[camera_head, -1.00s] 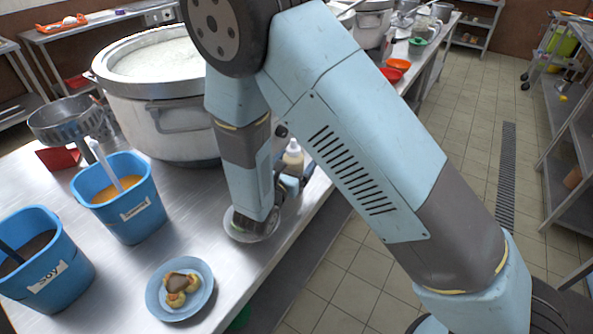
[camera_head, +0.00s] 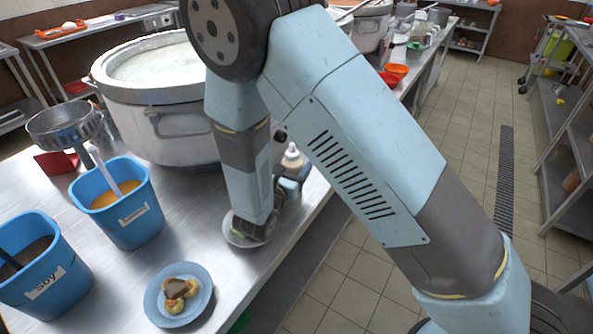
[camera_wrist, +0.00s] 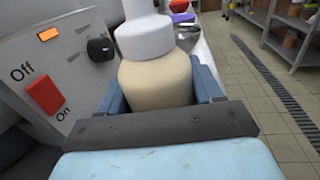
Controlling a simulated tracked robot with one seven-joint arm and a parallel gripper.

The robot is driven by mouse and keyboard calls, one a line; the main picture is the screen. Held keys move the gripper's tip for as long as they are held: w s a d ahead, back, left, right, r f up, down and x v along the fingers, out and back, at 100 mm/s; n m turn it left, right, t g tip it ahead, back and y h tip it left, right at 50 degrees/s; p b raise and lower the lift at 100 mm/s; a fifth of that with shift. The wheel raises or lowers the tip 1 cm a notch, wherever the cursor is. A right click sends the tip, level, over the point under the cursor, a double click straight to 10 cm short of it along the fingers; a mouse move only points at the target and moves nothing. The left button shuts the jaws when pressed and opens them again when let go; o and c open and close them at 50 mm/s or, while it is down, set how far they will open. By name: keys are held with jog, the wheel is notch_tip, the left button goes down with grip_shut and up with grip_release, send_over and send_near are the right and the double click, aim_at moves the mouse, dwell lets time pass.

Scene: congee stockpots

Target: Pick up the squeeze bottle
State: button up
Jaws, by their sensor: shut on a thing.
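The squeeze bottle has a tan body and a white cap. In the wrist view the squeeze bottle (camera_wrist: 155,84) stands upright in the picture between the blue fingers of my gripper (camera_wrist: 160,92). The gripper is shut on its body. In the head view the top of the bottle (camera_head: 292,157) shows just right of my forearm, above my gripper (camera_head: 291,184). Its lower part is hidden there. I cannot tell whether its base touches the table.
A large stockpot (camera_head: 170,135) stands behind left on the steel table (camera_head: 110,285). Blue tubs of soy (camera_head: 50,280) and orange sauce (camera_head: 140,225) and a blue plate (camera_head: 150,300) of food are at front left. A panel with a red switch (camera_wrist: 44,92) is close left of the bottle.

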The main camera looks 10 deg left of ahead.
aim_at(289, 151)
jog(key=shift+r, duration=0.4)
notch_tip(289, 151, up, 2)
jog(key=shift+r, duration=0.15)
jog(key=s+r, duration=0.1)
jog(key=r, duration=0.1)
jog(key=s+r, duration=0.4)
jog(key=shift+s+a, duration=0.1)
jog(key=shift+a, duration=0.15)
jog(key=s+r, duration=0.4)
jog(key=s, duration=0.5)
jog(key=s+d+f+n+g+h, duration=0.15)
jog(key=s+f+n, duration=0.45)
jog(key=n, duration=1)
jog(key=w+a+n, duration=0.1)
jog(key=n, duration=0.3)
jog(key=w+a+n+h, duration=0.1)
jog(key=a+n, duration=0.1)
jog(key=n, duration=0.2)
jog(key=w+a+n+g+h, duration=0.1)
jog(key=a+n, duration=0.1)
jog(key=n, duration=0.2)
jog(key=shift+h, duration=0.25)
